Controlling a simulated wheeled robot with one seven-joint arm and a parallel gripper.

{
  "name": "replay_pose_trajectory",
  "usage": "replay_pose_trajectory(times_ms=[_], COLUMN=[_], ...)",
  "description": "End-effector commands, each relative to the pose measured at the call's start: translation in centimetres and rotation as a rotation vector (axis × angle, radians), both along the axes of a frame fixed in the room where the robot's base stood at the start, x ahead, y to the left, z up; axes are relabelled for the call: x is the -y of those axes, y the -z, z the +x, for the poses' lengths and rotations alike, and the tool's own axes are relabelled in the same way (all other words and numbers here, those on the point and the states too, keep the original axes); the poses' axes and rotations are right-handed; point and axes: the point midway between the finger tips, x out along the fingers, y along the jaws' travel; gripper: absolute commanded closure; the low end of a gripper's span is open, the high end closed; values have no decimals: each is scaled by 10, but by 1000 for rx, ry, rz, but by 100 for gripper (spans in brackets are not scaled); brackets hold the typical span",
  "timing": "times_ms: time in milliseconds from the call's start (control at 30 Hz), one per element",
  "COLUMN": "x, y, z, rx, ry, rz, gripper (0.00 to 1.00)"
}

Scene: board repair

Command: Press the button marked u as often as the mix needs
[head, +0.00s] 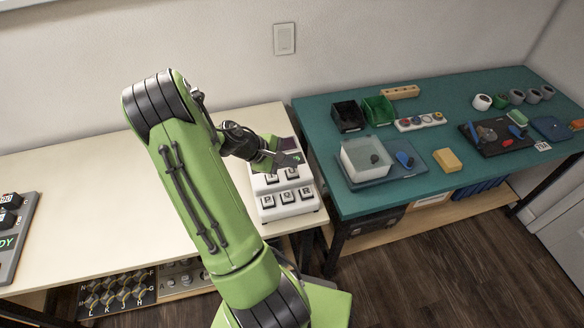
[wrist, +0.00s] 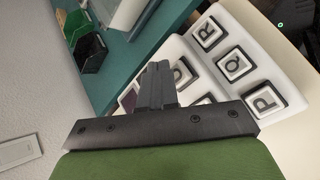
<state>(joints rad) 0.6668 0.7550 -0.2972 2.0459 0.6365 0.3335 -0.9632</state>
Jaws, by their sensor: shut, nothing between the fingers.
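The white button box (head: 290,212) stands at the right end of the cream table. Its front row has keys P (wrist: 265,98), Q (wrist: 234,65) and R (wrist: 207,32). A second row lies behind them; a partly covered key (wrist: 183,70) shows beside my fingers in the wrist view, its letter not clear. I cannot read a u on any key. My gripper (head: 297,159) is shut and empty, over the back part of the box; it also shows in the wrist view (wrist: 157,72). It hides part of the back row. I cannot tell whether it touches a key.
A teal table (head: 330,125) stands to the right with a clear tray (head: 366,158), a yellow sponge (head: 447,160), and black and green bins (head: 378,110). A dark panel (head: 14,235) sits at the far left of the cream table (head: 90,190). The cream table's middle is clear.

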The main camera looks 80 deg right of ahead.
Motion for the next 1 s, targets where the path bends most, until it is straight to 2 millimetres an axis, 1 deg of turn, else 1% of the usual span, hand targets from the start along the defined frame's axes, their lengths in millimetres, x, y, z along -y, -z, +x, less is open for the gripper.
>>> replay_pose_trajectory(times_ms=[133,233,700,1000], x=[0,0,0,0], y=[1,-3,-50,-49], z=[0,0,0,0], rx=[0,0,0,0], ry=[0,0,-1,0], rz=[0,0,-1,0], gripper=[100,100,100,100])
